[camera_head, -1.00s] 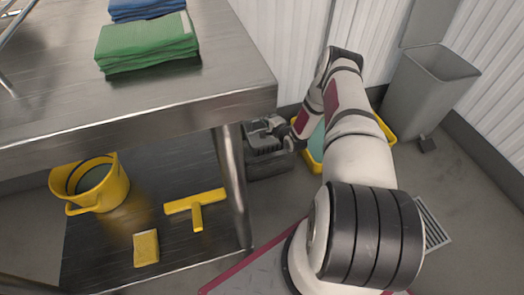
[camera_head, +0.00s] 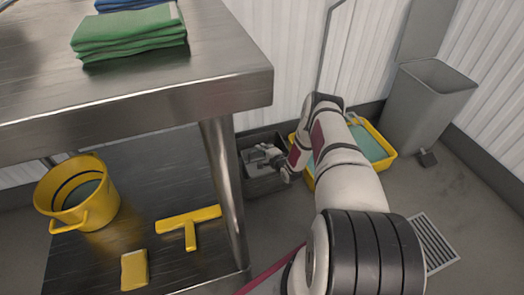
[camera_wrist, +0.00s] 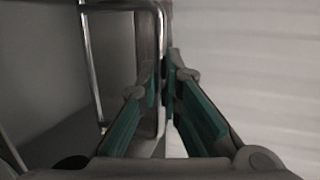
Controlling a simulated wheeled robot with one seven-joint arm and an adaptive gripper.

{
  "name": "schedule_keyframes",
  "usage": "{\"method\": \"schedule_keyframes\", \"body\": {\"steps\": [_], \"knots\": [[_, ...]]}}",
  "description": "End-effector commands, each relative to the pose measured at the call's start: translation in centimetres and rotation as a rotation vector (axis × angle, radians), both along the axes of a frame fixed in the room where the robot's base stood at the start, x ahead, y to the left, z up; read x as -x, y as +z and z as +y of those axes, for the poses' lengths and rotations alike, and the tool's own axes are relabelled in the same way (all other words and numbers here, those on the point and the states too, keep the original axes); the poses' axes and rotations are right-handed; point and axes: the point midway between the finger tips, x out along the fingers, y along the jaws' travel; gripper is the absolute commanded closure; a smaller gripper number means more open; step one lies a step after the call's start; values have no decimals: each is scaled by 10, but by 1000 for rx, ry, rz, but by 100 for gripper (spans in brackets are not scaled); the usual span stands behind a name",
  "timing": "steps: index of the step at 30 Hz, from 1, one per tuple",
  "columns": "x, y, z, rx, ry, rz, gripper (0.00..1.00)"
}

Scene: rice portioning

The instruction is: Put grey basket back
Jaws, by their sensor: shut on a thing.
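The grey basket (camera_head: 264,186) is a dark open-topped box just right of the steel table's leg, near the wall. My gripper (camera_head: 258,153) is at its upper part, partly hidden by my own wrist. In the wrist view, my gripper's green-padded fingers (camera_wrist: 165,75) are closed together on a thin upright edge at the basket's side. A bent metal wire handle (camera_wrist: 92,70) shows left of the fingers, with dark grey surfaces behind it. I cannot tell whether the basket rests on the floor.
The steel table (camera_head: 130,100) carries folded green cloths (camera_head: 130,35). Its lower shelf holds a yellow bucket (camera_head: 85,205), a yellow squeegee (camera_head: 190,222) and a yellow sponge (camera_head: 134,270). A yellow tray (camera_head: 384,143) and grey bin (camera_head: 428,105) stand right of the basket.

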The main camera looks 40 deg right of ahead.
Motion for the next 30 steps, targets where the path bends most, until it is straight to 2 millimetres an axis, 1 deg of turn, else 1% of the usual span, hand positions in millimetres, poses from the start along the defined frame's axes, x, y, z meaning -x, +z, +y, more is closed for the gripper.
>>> {"method": "schedule_keyframes", "body": {"steps": [3,4,5,6,14,18,23,30], "knots": [[0,-2,0,0,0,-1,100],[0,-3,0,0,0,0,89],[0,-2,0,0,0,0,82],[0,-2,0,0,0,1,73],[0,-2,0,0,0,1,73],[2,1,0,-1,0,2,73],[23,10,2,-4,-3,4,73],[70,28,5,-3,-4,3,73]]}}
